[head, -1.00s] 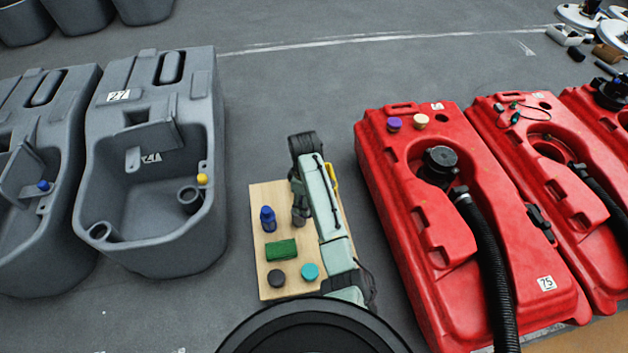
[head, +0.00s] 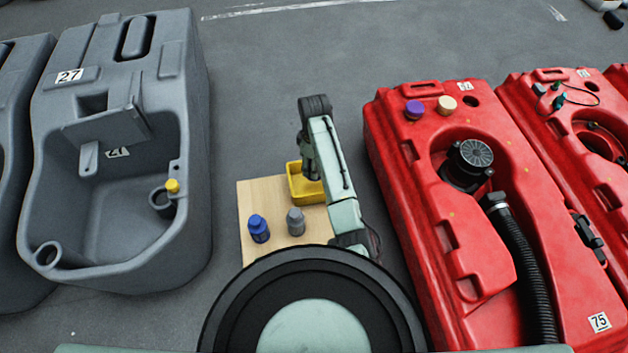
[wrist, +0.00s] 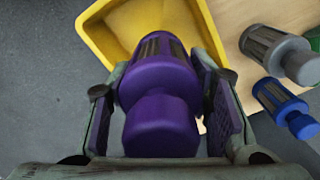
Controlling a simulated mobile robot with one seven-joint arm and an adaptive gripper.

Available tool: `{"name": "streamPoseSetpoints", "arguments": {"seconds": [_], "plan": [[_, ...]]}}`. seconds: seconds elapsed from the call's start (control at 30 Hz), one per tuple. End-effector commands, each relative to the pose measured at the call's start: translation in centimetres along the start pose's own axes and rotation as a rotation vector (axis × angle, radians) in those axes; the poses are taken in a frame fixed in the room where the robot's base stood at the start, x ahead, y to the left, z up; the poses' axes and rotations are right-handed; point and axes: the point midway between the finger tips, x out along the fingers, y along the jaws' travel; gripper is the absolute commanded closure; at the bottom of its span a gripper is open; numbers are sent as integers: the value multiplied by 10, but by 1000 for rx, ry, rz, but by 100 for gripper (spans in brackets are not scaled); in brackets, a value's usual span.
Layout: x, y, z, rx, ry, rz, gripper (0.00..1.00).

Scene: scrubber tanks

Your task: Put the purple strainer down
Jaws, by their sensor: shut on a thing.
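The purple strainer (wrist: 158,80) is between the two fingers of my gripper (wrist: 160,115) in the wrist view, and the gripper is shut on it. Its purple cap end points toward the camera and its slotted end points away, over the yellow bin (wrist: 110,35). I cannot tell whether the strainer touches the bin. In the head view my gripper (head: 313,172) is over the yellow bin (head: 292,182), at the back of the wooden board (head: 250,195). The strainer is hidden there by my arm.
A blue strainer (head: 258,228) and a grey strainer (head: 295,221) stand on the board, nearer than the bin. A grey tank (head: 185,225) stands left and a red tank (head: 430,220) right, its top bearing a purple cap (head: 414,109). Bare floor lies beyond the board.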

Motion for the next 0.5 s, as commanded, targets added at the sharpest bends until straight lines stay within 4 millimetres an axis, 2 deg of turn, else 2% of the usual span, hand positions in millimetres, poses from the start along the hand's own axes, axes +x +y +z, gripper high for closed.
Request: {"name": "streamPoseSetpoints", "arguments": {"seconds": [0.1,0.37,0.5], "plan": [[25,0,1,0,-2,-2,87],[48,0,0,0,-1,0,87],[68,0,1,0,-2,-2,87]]}}
